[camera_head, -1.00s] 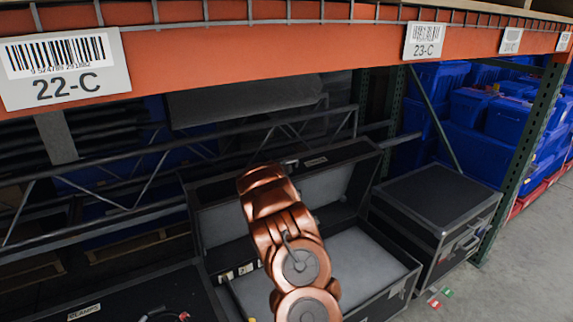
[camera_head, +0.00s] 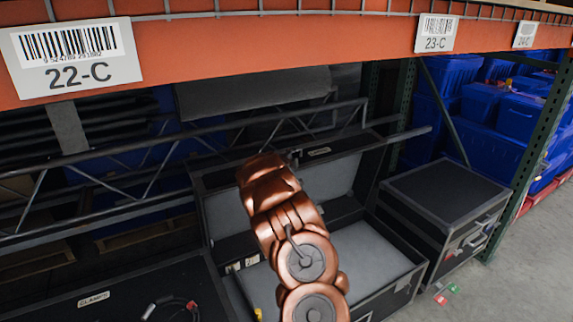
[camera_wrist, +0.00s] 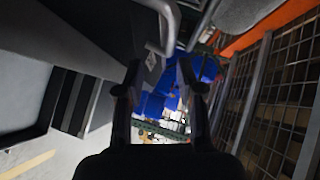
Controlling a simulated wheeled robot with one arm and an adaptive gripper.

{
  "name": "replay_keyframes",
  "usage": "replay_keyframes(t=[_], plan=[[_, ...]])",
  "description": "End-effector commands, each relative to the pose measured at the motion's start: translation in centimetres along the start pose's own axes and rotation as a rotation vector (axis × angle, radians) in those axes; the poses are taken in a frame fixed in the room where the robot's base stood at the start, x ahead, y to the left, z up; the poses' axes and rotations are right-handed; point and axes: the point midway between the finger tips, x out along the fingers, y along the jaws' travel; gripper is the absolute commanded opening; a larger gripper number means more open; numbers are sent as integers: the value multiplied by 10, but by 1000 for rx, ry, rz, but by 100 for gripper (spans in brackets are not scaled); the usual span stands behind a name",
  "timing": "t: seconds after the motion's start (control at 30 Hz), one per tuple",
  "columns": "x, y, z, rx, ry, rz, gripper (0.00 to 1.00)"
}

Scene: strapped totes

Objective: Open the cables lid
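An open black case with a pale grey lining (camera_head: 375,252) stands in the middle of the head view. Its lid (camera_head: 338,178) is raised behind it and has a small label too small to read. I cannot tell by the label whether this is the cables lid. My copper-coloured arm crosses in front of the case and hides part of it and of the lid; my gripper is hidden in the head view. In the wrist view my gripper (camera_wrist: 160,95) has its two dark fingers apart with nothing between them. A grey bar-shaped handle (camera_wrist: 163,25) shows above the fingers.
A closed black case (camera_head: 445,195) stands to the right. A case lid labelled CLAMPS (camera_head: 130,285) lies at lower left, with cables on it. An orange shelf beam (camera_head: 280,45) spans overhead, and a green post (camera_head: 525,165) stands at right. Bare floor (camera_head: 500,285) lies at lower right.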

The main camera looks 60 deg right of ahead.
Motion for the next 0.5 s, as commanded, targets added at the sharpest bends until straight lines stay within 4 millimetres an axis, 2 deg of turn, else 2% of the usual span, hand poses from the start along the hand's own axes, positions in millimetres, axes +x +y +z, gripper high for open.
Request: replay_keyframes(t=[0.5], plan=[[-54,-1,0,-3,-1,-2,37]])
